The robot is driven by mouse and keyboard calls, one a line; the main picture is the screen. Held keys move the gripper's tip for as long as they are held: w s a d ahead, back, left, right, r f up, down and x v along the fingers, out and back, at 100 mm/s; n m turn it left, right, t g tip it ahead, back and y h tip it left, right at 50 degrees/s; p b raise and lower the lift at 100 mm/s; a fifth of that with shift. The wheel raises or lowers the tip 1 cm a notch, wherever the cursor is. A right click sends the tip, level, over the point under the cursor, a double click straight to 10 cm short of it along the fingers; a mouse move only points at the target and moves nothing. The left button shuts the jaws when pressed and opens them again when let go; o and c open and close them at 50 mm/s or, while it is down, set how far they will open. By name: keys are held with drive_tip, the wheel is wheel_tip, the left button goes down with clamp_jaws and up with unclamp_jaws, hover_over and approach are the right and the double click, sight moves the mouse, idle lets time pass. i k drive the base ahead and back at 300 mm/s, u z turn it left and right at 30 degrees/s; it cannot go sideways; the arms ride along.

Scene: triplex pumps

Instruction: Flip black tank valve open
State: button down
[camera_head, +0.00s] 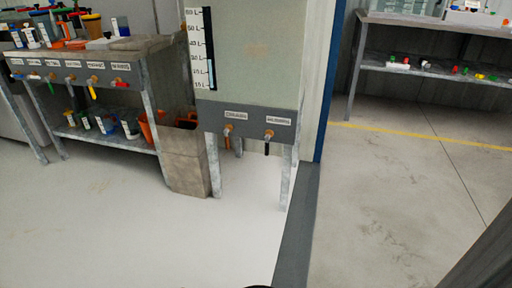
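A large grey-green tank (255,55) with a black-and-white litre scale stands on metal legs in the middle of the view. Two brass valves sit on the dark panel (250,119) along its lower front, each under a white label. The right valve (268,135) has a black handle (267,149) hanging straight down. The left valve (228,130) has an orange-brown part below it, too small to make out clearly. My gripper is not in view. A small dark shape shows at the bottom edge, and I cannot tell what it is.
A bench (100,60) at the left carries bottles and several labelled valves, one with a yellow handle and one red. A brown bin (186,160) stands between bench and tank. A metal shelf (435,70) is at the right, past a doorway threshold (295,235). The floor in front is clear.

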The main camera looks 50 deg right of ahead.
sight(267, 149)
drive_tip(key=z, duration=0.1)
drive_tip(key=i, duration=0.95)
drive_tip(key=u, duration=0.1)
